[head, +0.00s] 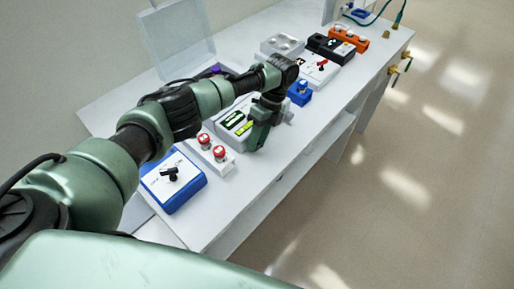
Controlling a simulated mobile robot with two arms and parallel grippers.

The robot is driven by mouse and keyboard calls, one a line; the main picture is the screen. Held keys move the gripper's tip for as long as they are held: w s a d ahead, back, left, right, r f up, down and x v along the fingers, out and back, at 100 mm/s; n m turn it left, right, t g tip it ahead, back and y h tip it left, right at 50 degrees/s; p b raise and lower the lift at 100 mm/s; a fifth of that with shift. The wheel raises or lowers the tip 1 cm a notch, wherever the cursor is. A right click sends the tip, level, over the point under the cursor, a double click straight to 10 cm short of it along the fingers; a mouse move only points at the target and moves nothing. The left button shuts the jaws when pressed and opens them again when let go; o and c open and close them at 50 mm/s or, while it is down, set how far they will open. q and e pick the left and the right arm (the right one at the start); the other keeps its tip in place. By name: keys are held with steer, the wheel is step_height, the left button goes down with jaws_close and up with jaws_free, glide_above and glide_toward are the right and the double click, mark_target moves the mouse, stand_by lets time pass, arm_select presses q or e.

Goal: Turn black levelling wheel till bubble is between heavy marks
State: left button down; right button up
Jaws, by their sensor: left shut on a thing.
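The level unit (229,119) is a pale block on the bench with a dark window and a yellow-green vial (244,129). The bubble and the heavy marks are too small to make out. My left gripper (256,143) points down at the right side of this unit, close against it. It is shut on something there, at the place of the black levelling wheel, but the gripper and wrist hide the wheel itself. My right gripper is not in view.
Two red-topped knobs (204,139) and a blue box with a black handle (173,183) stand nearer me. A small blue block (300,92), a white panel with a red lever (320,66) and an orange box (348,38) stand farther along. The bench's right edge is close to the gripper.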

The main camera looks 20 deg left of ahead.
arm_select(q)
steer(key=shift+a+f+b, duration=0.15)
steer(key=shift+f+b, duration=0.05)
steer(key=shift+b, duration=0.1)
steer(key=c, duration=1.1)
jaws_free()
steer(key=shift+a, duration=0.15)
steer(key=shift+w+d+r, duration=0.2)
steer(key=shift+w+r, duration=0.05)
steer(key=shift+r, duration=0.15)
steer(key=a+b+v, duration=0.1)
steer(key=b+v, duration=0.1)
steer(key=v, duration=0.4)
steer(key=shift+w+d+r, duration=0.25)
steer(key=shift+d+r, duration=0.15)
steer(key=shift+d, duration=0.1)
